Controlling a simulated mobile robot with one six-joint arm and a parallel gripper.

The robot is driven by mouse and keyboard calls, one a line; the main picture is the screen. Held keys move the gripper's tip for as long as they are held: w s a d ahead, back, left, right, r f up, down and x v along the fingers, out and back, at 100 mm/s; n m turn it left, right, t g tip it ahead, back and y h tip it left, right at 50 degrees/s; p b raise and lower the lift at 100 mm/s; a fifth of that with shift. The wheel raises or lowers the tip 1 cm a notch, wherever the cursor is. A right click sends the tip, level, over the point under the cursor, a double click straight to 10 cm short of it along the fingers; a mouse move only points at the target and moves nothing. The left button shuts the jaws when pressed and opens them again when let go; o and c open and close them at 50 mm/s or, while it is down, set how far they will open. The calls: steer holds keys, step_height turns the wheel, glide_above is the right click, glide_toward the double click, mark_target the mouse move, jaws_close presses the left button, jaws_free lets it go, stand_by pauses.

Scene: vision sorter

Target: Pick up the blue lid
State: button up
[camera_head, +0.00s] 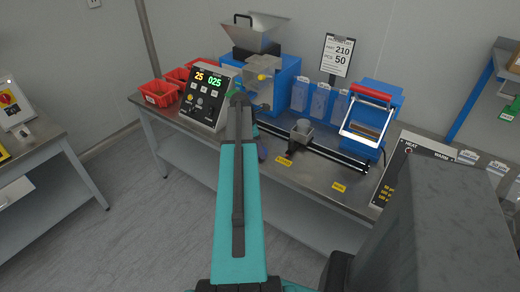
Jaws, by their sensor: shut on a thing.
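I cannot make out a blue lid with certainty. A small dark blue-purple patch (262,152) shows just right of my teal forearm, at the front edge of the bench. It is too small to tell what it is. My arm reaches forward from the bottom middle to the bench. My gripper is hidden behind the forearm, so neither its jaws nor anything in them shows.
Red bins (160,93) stand at the left. Grey floor lies in front.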

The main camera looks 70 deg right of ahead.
steer(key=shift+r, duration=0.2)
steer(key=shift+r+b, duration=0.4)
steer(key=shift+r, duration=0.9)
steer(key=shift+a+r, duration=0.15)
steer(key=shift+r, duration=0.15)
steer(key=s+a+r+b, duration=0.1)
steer(key=s+a+b, duration=0.1)
steer(key=a, duration=1.3)
steer(key=shift+s+r, duration=0.2)
steer(key=shift+s, duration=0.65)
steer(key=shift+a, duration=0.1)
steer(key=shift+w, duration=0.1)
